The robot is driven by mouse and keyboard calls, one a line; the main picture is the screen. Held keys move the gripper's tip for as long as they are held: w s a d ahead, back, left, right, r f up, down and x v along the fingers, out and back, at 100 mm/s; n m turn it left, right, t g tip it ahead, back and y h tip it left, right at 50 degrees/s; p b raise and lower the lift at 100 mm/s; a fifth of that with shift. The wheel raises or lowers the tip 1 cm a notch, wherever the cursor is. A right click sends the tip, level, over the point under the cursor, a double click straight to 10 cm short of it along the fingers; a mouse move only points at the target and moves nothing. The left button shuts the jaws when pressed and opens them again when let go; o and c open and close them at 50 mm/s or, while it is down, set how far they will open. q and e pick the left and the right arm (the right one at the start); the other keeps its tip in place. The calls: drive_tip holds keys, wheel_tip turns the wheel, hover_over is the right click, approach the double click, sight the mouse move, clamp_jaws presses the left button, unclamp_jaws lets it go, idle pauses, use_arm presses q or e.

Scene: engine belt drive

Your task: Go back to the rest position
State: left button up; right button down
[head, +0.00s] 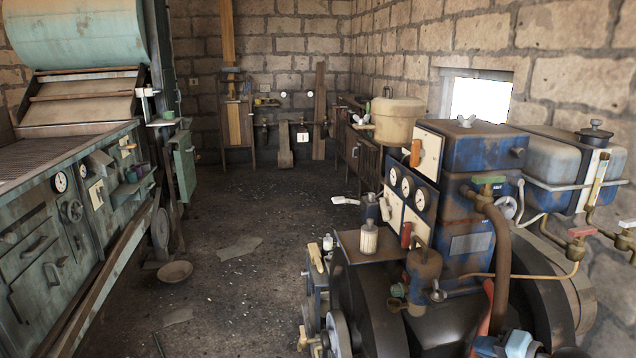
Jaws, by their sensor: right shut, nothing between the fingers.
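My right gripper (487,346) shows only in part at the bottom edge of the head view, right of the middle. It is shut and empty, in front of the blue engine (470,245). Its wrist part is pale blue and white and is cut off by the frame edge. The engine has dark wheels low on its near side, white gauges on its left face and a rusty pipe (502,260) curving down behind my gripper. My left gripper is not in view.
A green machine (40,255) with gauges and drawers lines the left side. A bowl (174,271) and flat scraps lie on the dark floor (250,290), which is otherwise clear between the machines. A tank (570,165) stands by the right wall. Cabinets stand at the back.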

drive_tip(key=s+a+f+n+h, duration=0.2)
drive_tip(key=s+a+f+n, duration=0.3)
drive_tip(key=s+a+f, duration=0.65)
drive_tip(key=s+a+f+n+h, duration=0.1)
drive_tip(key=s+a+f+n, duration=0.25)
drive_tip(key=s, duration=0.35)
drive_tip(key=s+a+f+n+h, duration=0.1)
drive_tip(key=s+a+f+n, duration=0.2)
drive_tip(key=s, duration=0.4)
use_arm(q)
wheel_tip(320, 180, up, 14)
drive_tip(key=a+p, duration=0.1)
drive_tip(key=p, duration=1.5)
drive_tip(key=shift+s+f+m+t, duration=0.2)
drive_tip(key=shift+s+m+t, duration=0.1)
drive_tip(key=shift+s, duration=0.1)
use_arm(e)
wheel_tip(320, 180, up, 14)
drive_tip(key=shift+s+d+r+h, duration=0.15)
drive_tip(key=shift+s+d+h, duration=0.05)
drive_tip(key=shift+s+h, duration=0.1)
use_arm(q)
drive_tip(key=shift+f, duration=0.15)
use_arm(e)
drive_tip(key=shift+m, duration=0.25)
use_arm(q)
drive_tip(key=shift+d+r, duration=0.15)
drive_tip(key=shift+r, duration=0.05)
